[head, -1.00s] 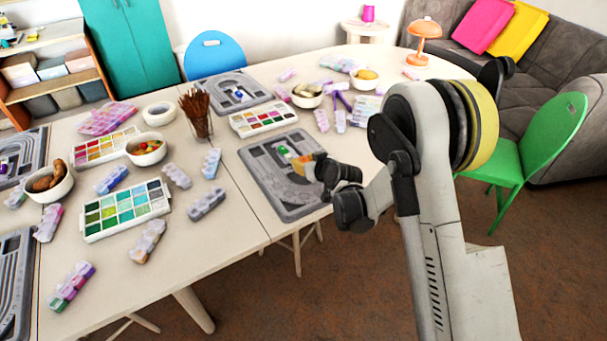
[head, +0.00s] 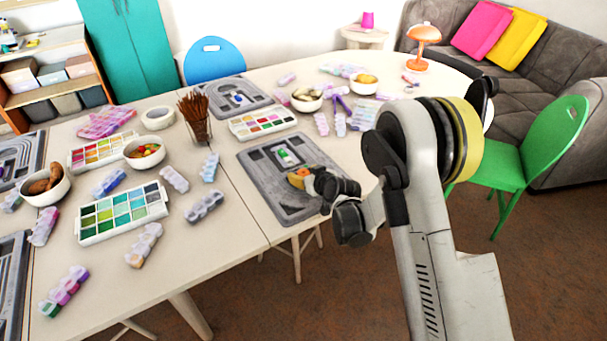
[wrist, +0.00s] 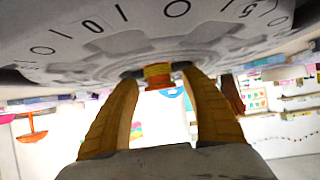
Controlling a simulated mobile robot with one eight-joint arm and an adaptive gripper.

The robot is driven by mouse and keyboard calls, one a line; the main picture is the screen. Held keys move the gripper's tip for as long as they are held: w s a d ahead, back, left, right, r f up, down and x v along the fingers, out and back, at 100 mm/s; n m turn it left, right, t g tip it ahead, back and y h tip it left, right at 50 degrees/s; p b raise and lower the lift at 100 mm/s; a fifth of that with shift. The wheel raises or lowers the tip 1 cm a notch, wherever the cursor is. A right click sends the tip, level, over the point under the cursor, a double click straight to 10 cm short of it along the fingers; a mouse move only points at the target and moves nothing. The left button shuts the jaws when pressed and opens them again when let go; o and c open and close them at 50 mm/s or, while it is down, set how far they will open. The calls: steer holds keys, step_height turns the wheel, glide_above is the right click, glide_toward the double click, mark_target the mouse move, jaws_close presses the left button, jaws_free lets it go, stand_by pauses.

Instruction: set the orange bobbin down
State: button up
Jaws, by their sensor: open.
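The orange bobbin (wrist: 158,75), with orange and yellow bands, stands against the grey bead board (wrist: 70,45) in the wrist view. My gripper (wrist: 160,86) is open around it, one yellow finger on each side, with a narrow gap visible at each side. In the head view, my gripper (head: 306,177) is low over the front half of the grey board (head: 262,187). An orange patch shows at its fingertips there, but finger and bobbin are hard to tell apart. The slot under the bobbin is hidden.
A green piece (head: 284,155) sits on the same board, behind my gripper. A paint palette (head: 262,122) and a cup of brown sticks (head: 196,118) stand beyond the board. Bead boxes (head: 205,206) lie to the left. A green chair (head: 535,150) is at the right.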

steer(key=shift+r, duration=0.1)
steer(key=shift+s+d+r, duration=0.15)
steer(key=shift+s+r, duration=0.1)
steer(key=p+v, duration=0.2)
steer(key=v, duration=0.8)
steer(key=shift+f+p, duration=0.1)
steer(key=shift+p, duration=0.25)
steer(key=shift+v, duration=0.75)
steer(key=s+d+r+m+g+h, duration=0.1)
steer(key=s+d+r, duration=0.35)
steer(key=r, duration=0.25)
steer(key=s+d+r+m+g+h, duration=0.1)
steer(key=s+d+r, duration=0.2)
steer(key=s+r, duration=0.3)
steer(key=s+d+r+m+g+h, duration=0.1)
steer(key=s+d, duration=0.3)
steer(key=s, duration=0.5)
steer(key=s+d+r+m+h, duration=0.2)
steer(key=s+d, duration=0.3)
steer(key=s, duration=0.5)
steer(key=shift+r+m+g+h, duration=0.3)
steer(key=shift+r+g+h, duration=0.1)
steer(key=shift+r, duration=0.15)
